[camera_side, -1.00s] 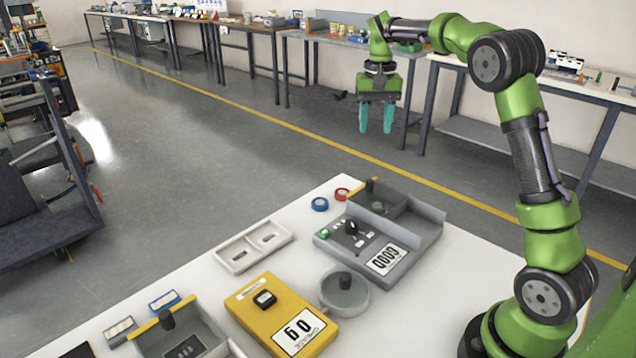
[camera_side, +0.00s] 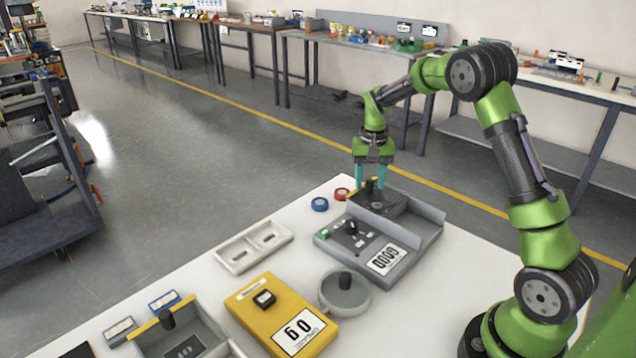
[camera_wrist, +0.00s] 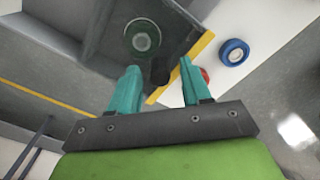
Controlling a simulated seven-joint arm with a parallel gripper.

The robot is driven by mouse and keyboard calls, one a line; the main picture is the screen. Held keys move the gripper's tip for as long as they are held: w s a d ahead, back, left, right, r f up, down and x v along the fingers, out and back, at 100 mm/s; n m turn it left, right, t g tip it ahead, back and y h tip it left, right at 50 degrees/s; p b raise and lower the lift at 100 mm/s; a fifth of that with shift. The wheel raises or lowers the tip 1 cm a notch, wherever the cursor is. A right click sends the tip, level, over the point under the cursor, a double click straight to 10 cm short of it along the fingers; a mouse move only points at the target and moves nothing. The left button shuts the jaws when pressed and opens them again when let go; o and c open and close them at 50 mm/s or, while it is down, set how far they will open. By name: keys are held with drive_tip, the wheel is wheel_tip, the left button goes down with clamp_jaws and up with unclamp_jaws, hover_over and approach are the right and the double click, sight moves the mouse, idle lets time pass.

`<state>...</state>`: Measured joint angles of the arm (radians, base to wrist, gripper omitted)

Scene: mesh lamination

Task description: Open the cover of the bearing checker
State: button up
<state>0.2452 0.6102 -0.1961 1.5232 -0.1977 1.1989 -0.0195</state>
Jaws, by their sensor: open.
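The bearing checker (camera_side: 331,247) is a grey device with a display reading 0000, on the white table in the side view. Its cover (camera_side: 397,203), with a yellow front edge and an upright black knob (camera_side: 371,187), lies over the compartment at its back. The cover looks closed and see-through; a round part (camera_wrist: 142,37) shows beneath it in the wrist view. My gripper (camera_side: 369,183) points down, open, at the knob. In the wrist view the knob (camera_wrist: 160,72) stands between the teal fingertips (camera_wrist: 158,66). Contact with it cannot be told.
A blue ring (camera_side: 320,204) and a red ring (camera_side: 342,194) lie left of the checker. A white tray (camera_side: 232,262), a yellow scale (camera_side: 250,290), a round lidded pot (camera_side: 330,296) and another knobbed box (camera_side: 150,345) stand nearer the camera.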

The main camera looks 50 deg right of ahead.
clamp_jaws()
idle(0.3)
drive_tip(key=s, duration=1)
unclamp_jaws()
